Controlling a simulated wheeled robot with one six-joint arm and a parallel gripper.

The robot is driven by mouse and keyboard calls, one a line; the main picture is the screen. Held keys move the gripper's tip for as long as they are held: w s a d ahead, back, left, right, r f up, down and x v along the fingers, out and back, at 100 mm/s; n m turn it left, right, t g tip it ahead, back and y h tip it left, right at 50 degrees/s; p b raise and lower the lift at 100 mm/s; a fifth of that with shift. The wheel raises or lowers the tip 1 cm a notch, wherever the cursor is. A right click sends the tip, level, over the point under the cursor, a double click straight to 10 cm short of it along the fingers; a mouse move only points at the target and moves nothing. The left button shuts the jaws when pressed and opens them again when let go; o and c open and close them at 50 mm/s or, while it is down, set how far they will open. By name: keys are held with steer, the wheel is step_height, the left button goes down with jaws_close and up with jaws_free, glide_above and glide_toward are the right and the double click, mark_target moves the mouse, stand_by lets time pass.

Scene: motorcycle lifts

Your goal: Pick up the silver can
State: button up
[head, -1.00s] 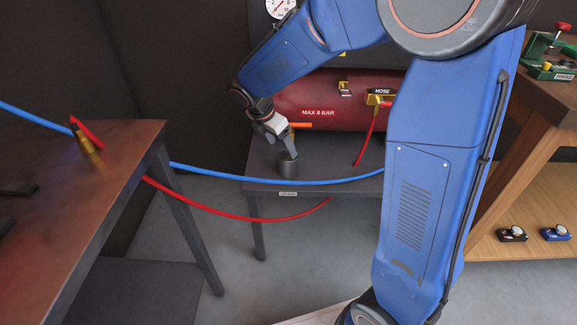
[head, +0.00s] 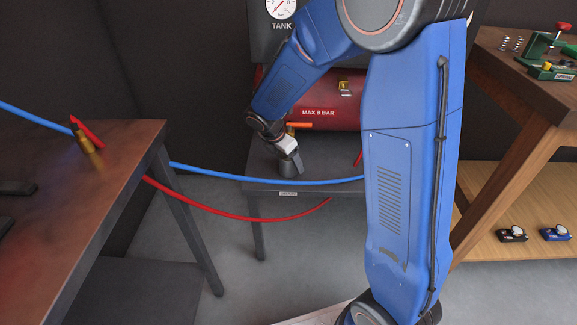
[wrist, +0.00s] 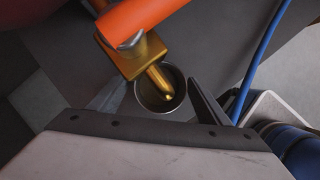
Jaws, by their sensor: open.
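The silver can (wrist: 173,107) is a round, open-topped grey metal can, seen from above between my fingers in the wrist view. In the head view the can (head: 285,169) stands on the dark table (head: 318,178), mostly hidden by my gripper (head: 291,160). My gripper is open, its fingers on either side of the can in the wrist view (wrist: 155,90). I cannot tell whether they touch it.
A brass valve (wrist: 148,62) with an orange handle (wrist: 145,18) partly covers the can in the wrist view. A red tank (head: 330,118) stands behind. A blue hose (head: 240,179) and red hose (head: 230,214) hang in front.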

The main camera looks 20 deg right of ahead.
steer(key=shift+c, duration=0.7)
steer(key=c, duration=1.1)
steer(key=shift+r, duration=0.1)
